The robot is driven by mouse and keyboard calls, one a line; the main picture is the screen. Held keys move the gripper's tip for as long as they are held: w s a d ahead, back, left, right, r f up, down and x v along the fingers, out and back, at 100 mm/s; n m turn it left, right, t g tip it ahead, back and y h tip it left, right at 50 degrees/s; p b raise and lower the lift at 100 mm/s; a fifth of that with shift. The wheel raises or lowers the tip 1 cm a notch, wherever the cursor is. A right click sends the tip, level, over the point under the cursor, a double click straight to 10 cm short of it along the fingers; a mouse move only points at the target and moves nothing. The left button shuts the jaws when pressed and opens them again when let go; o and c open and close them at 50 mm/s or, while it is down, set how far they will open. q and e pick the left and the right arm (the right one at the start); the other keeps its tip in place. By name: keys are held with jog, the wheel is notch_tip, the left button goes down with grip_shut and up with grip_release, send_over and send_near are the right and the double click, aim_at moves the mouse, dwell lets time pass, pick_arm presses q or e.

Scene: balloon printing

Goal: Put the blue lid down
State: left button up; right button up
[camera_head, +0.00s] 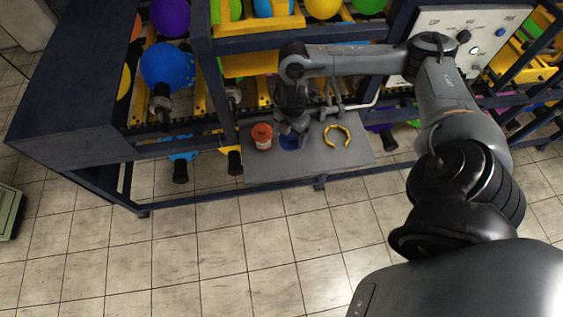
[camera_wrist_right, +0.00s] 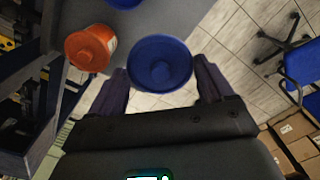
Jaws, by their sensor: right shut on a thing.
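My right gripper (camera_head: 290,126) is over the grey shelf (camera_head: 350,163), pointing down. In the right wrist view, the right gripper (camera_wrist_right: 161,80) is shut on the round blue lid (camera_wrist_right: 160,75), with one finger on each side. In the head view a blue patch (camera_head: 289,142) shows under the gripper; I cannot tell if it is the lid or another blue thing. A second blue thing (camera_wrist_right: 123,3) is cut off at the top of the wrist view. An orange jar (camera_head: 262,137) stands left of the gripper; it also shows in the wrist view (camera_wrist_right: 90,47). My left gripper is not in view.
A yellow open ring-shaped tool (camera_head: 337,135) lies on the shelf to the right. A dark blue frame (camera_head: 85,135) with balloons stands around and behind the shelf. The tiled floor (camera_head: 240,240) in front is clear. A blue chair (camera_wrist_right: 300,62) and cardboard boxes (camera_wrist_right: 292,128) show in the wrist view.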

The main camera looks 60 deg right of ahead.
jog(key=shift+s+d+f, duration=0.75)
jog(key=shift+s+f, duration=0.05)
jog(key=shift+s, duration=1.45)
jog(key=p, duration=0.1)
send_over(283, 163)
notch_tip(283, 163, down, 9)
jog(key=shift+w+r, duration=0.1)
jog(key=shift+f+p, duration=0.35)
jog(key=shift+f, duration=1.75)
jog(key=shift+f, duration=0.2)
jog(key=o, duration=0.9)
jog(key=shift+r, duration=0.1)
